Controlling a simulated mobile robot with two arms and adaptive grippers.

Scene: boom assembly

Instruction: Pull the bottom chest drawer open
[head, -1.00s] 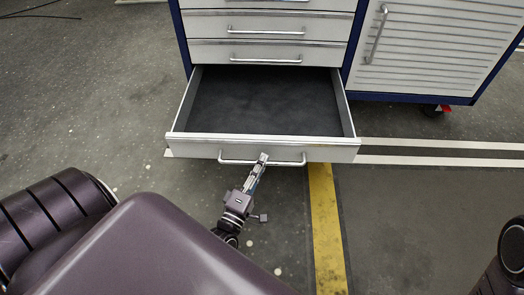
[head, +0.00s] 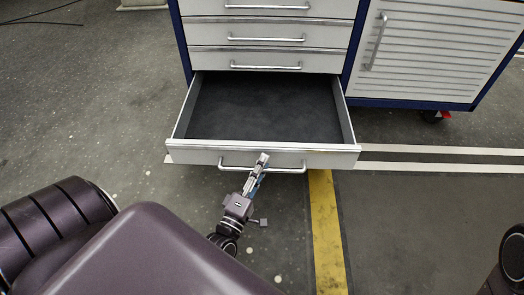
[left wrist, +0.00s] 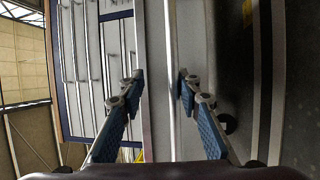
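The bottom chest drawer (head: 190,155) is pulled well out of the chest, its dark empty inside showing from above. Its silver bar handle (head: 287,170) runs along the front. My left gripper (head: 262,158) is at the middle of this handle, its tips overlapping the handle and drawer front in the head view. In the left wrist view the left gripper's (left wrist: 157,82) two blue-padded fingers stand apart, with the pale drawer front (left wrist: 156,120) showing between them. I cannot tell whether a finger touches the handle. My right gripper is not in view.
The closed upper drawers (head: 266,60) sit above the open one. A louvred cabinet door (head: 420,55) stands to the right. A yellow floor stripe (head: 327,235) runs below the drawer, and the grey floor around it is clear.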

